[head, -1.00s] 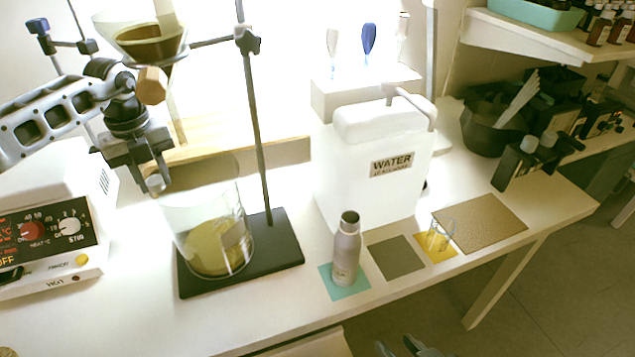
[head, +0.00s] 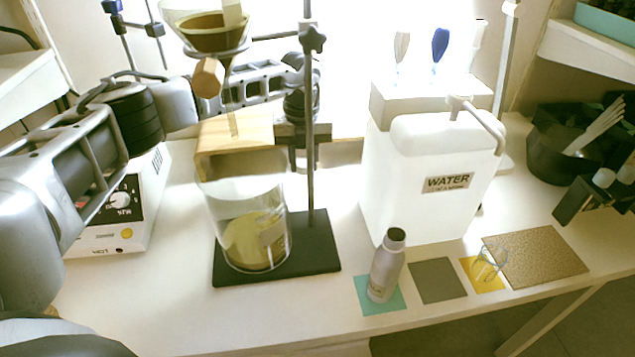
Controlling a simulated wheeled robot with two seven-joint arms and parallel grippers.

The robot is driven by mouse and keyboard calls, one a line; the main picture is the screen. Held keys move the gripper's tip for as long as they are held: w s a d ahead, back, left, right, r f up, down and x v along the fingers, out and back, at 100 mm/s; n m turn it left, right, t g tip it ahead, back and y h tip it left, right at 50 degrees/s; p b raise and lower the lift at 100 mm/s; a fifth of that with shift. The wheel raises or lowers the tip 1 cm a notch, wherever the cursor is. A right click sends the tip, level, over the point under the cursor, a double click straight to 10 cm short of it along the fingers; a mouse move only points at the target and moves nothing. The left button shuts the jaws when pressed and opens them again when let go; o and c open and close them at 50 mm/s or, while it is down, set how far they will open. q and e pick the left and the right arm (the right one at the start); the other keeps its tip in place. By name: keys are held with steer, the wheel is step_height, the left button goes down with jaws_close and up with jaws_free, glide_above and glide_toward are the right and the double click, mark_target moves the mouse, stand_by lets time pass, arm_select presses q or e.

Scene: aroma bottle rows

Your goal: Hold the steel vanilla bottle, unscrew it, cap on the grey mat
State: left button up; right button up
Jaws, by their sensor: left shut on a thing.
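The steel bottle (head: 387,266) stands upright on the teal mat (head: 364,300). Its top shows a dark open mouth with no cap on it. The grey mat (head: 437,279) to its right is bare. My left gripper (head: 303,160) is behind the stand's pole, up and left of the bottle and clear of it. It is shut on the bottle's cap, which the pole and the fingers mostly hide now. My right gripper is not in view.
A stand with a black base (head: 330,262) and pole holds a funnel above a large beaker (head: 221,215), left of the bottle. A white water container (head: 420,210) stands behind the mats. A small glass sits on the yellow mat (head: 470,264), beside a cork mat (head: 570,262).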

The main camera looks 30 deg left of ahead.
mark_target(306, 192)
arm_select(q)
step_height(306, 192, down, 2)
steer(key=shift+d+f, duration=0.1)
steer(key=shift+d, duration=0.05)
steer(key=shift+w+f, duration=0.1)
steer(key=shift+f, duration=1.85)
steer(key=shift+f, duration=0.1)
steer(key=o, duration=1.1)
